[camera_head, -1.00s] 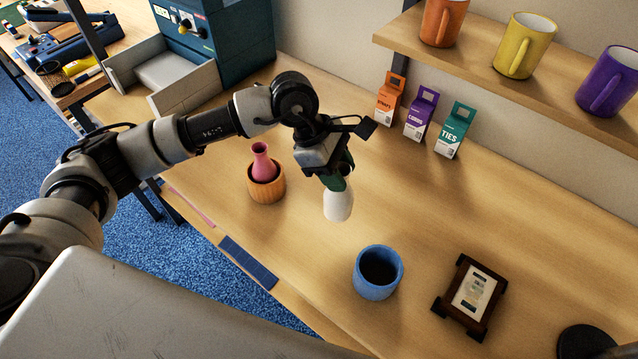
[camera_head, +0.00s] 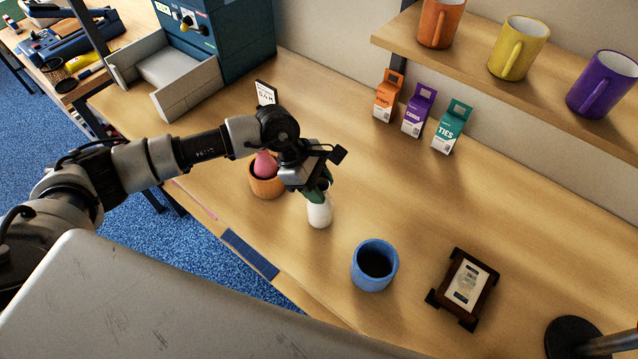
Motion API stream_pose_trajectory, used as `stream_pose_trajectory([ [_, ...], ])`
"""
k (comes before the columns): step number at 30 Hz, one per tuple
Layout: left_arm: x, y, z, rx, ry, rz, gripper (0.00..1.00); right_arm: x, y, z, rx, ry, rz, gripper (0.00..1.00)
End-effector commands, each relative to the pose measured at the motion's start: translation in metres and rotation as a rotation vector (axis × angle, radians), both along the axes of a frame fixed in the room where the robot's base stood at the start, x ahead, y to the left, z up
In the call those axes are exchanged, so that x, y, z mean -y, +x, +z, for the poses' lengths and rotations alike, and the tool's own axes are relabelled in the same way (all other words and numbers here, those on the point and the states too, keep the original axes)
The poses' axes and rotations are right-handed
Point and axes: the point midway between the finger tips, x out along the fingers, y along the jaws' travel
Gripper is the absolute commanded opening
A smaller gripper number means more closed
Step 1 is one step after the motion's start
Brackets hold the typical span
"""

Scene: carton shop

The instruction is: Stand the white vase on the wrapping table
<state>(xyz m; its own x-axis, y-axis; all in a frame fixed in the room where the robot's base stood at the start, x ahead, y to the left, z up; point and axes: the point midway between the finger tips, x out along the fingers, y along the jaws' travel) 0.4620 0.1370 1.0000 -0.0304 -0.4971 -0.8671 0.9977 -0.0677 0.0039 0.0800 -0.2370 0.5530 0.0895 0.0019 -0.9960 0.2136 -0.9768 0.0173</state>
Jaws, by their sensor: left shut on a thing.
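The white vase (camera_head: 319,213) is upright at the wrapping table (camera_head: 420,215), its lower body showing below my left gripper (camera_head: 318,190). My left gripper is shut on the vase's upper part, which the fingers hide. The vase's base appears at or very close to the tabletop; I cannot tell whether it touches. My right gripper is not in view.
A wooden pot (camera_head: 268,186) with a pink vase (camera_head: 265,164) stands left of the white vase. Several small boxes (camera_head: 447,128) stand at the back.

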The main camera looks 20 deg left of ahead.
Motion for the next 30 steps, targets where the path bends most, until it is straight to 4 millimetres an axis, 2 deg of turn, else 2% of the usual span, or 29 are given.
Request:
stream_pose_trajectory([
  [1,0.0,0.0,-0.001,0.0,0.0,0.0,0.42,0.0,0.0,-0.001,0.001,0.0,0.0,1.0],
  [5,0.0,0.0,0.0,0.0,0.0,0.0,0.62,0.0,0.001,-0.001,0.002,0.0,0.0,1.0],
  [16,0.0,0.0,0.005,0.0,0.0,0.001,0.63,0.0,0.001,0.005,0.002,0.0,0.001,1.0],
  [17,-0.002,0.001,0.005,0.002,0.001,0.001,0.63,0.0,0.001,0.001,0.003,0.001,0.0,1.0],
  [20,-0.011,0.002,0.017,0.006,0.001,0.002,0.63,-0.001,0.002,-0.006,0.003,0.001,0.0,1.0],
  [30,-0.047,0.003,0.079,0.004,0.003,0.002,0.63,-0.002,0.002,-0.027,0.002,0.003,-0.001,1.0],
])
